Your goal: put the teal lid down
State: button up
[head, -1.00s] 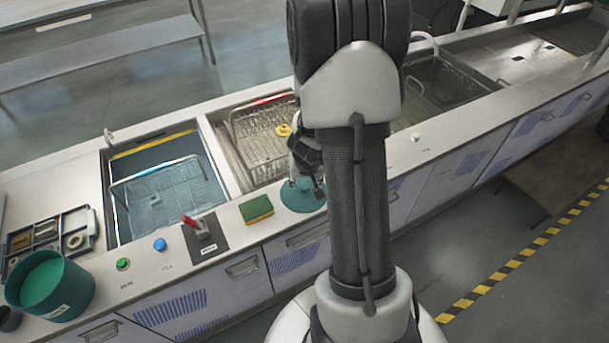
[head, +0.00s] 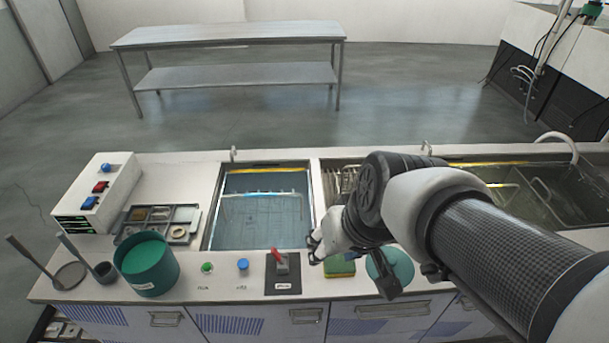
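The teal lid (head: 402,264) lies flat on the front counter, right of the sponge and partly hidden by my arm. The round teal tub (head: 147,279) stands at the counter's front left.
The green and yellow sponge (head: 340,267) and the red lever switch (head: 281,264) are close to my gripper. The water-filled tank (head: 258,222) is behind them. A parts tray (head: 158,240) and a control box (head: 95,195) stand left.

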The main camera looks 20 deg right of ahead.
jog(key=s+r+n, duration=0.1)
jog(key=s+r, duration=0.1)
jog(key=s, duration=0.6)
jog(key=shift+s+a+r+h, duration=0.15)
jog(key=shift+a+r+h, duration=0.1)
jog(key=shift+a+h, duration=0.2)
